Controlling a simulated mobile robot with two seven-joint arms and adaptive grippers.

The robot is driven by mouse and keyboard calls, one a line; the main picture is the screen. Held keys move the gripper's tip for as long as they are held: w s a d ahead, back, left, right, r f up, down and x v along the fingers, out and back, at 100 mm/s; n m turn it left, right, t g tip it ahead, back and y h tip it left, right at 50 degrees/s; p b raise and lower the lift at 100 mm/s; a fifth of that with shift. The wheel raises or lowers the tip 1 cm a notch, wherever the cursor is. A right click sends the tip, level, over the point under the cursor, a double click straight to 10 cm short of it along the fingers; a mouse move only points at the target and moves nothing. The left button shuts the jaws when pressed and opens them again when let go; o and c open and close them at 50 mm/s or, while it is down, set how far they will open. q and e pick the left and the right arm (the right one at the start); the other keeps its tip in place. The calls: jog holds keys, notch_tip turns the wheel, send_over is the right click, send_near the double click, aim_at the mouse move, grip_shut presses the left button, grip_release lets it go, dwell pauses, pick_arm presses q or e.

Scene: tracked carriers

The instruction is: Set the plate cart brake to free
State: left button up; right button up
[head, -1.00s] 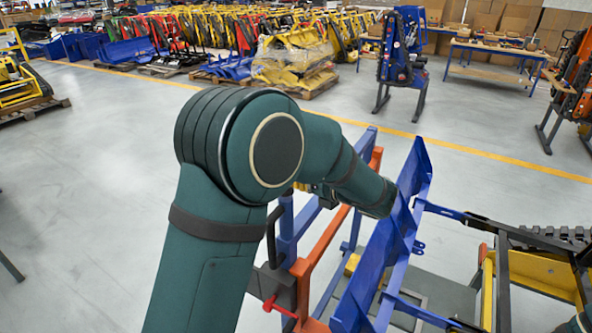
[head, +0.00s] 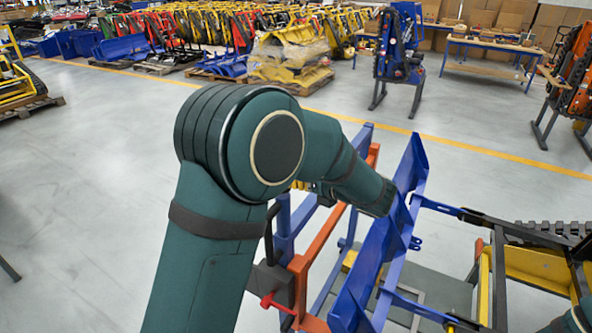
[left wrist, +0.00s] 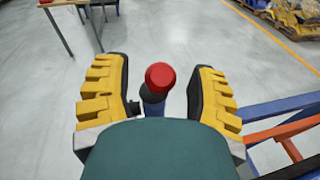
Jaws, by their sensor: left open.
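The plate cart (head: 321,240) has a blue and orange frame, right of my left arm in the head view. A tall blue plate (head: 385,245) stands tilted beside it. A red lever (head: 272,301) sticks out of a dark block on the cart's near side, with a black handle above it. In the left wrist view, a round red knob (left wrist: 160,76) tops a dark and blue stalk. My left gripper (left wrist: 160,90) is open, its yellow ribbed fingers on either side of the knob, with gaps visible. My arm mostly hides this gripper in the head view. My right gripper is out of view.
A tracked carrier (head: 540,262) with black and yellow parts stands at the right, close to the blue plate. A blue stand (head: 398,55) and a workbench (head: 490,48) are at the back. Open grey floor lies left of my arm and behind the cart.

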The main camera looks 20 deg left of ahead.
pick_arm(q)
jog(key=v, duration=1.1)
jog(key=shift+d, duration=0.3)
jog(key=shift+s, duration=0.15)
